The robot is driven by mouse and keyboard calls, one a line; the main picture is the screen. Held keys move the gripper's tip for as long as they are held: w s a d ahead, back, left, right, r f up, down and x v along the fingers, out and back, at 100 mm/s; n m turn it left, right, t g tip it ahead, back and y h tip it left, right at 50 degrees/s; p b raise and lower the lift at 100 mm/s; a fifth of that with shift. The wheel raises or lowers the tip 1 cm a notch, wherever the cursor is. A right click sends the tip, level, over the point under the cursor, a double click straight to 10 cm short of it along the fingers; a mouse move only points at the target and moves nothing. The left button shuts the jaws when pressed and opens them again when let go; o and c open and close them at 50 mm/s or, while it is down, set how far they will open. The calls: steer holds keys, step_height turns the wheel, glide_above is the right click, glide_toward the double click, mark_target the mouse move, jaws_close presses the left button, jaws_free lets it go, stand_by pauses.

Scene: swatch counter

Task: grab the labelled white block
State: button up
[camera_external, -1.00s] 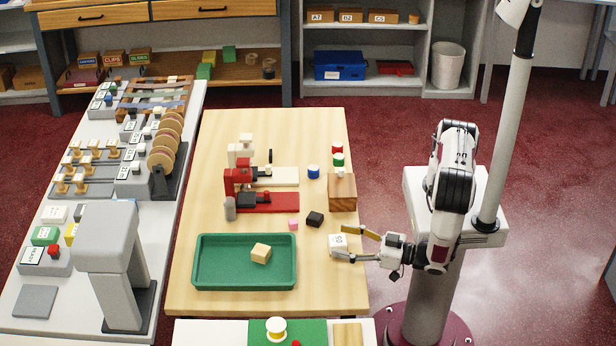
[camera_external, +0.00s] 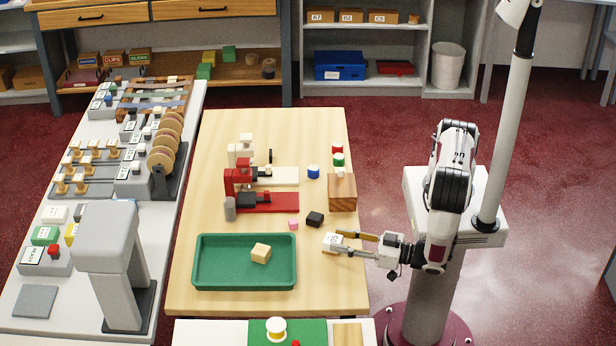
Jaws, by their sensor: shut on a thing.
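The labelled white block (camera_external: 332,242) is near the right edge of the wooden table, with dark marks on its top face. My gripper (camera_external: 340,245) reaches in from the right, with one finger on the far side of the block and one on the near side. It is shut on the white block. The block looks slightly turned; I cannot tell whether it is clear of the table top.
A green tray (camera_external: 206,283) holding a light wooden block (camera_external: 261,253) lies to the left. A black block (camera_external: 315,219), a pink block (camera_external: 293,224) and a brown wooden box (camera_external: 342,198) are close by. Red and white clamp-like devices (camera_external: 238,178) stand further back.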

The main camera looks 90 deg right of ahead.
steer(key=shift+r, duration=0.1)
stand_by(0.3)
step_height(320, 180, up, 10)
stand_by(0.9)
